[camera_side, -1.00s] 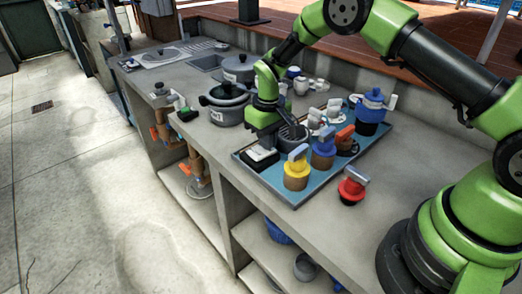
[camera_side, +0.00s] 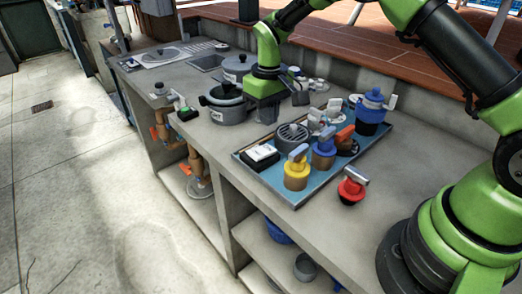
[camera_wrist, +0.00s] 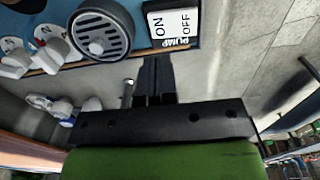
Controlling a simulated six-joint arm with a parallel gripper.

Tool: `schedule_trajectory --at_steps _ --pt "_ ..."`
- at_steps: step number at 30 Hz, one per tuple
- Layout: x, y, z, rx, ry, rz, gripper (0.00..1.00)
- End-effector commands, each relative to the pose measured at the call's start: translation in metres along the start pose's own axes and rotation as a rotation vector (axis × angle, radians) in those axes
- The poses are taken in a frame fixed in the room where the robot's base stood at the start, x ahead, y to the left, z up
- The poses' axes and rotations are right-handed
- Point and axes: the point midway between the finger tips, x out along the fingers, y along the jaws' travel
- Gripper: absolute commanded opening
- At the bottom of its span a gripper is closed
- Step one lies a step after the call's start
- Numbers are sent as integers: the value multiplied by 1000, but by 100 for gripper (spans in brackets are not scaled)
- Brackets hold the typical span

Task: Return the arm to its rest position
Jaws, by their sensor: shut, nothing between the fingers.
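Below in the wrist view lie the round grey grate (camera_wrist: 101,33) and the black-and-white PUMP ON/OFF switch (camera_wrist: 172,22). In the side view the switch (camera_side: 261,154) and the grate (camera_side: 291,134) lie in the tray, apart from the gripper. The exact height of the fingertips is hard to tell.
Yellow (camera_side: 296,172) and blue (camera_side: 323,150) handled valves and a blue-lidded vessel (camera_side: 371,110) stand in the tray. A red valve (camera_side: 351,188) is on the counter (camera_side: 400,165) outside it. Open floor (camera_side: 80,200) lies left.

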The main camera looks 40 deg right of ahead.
Motion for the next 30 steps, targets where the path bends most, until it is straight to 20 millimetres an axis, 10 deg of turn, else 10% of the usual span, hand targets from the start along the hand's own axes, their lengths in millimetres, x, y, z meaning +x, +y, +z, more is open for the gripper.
schedule_trajectory --at_steps 8,14,21,30 --pt "-10 0 1 7 14 -4 0" --pt "-78 -4 21 63 112 -36 0" --pt "-162 -9 84 158 268 -102 0" --pt "-210 -15 184 266 458 -200 0"
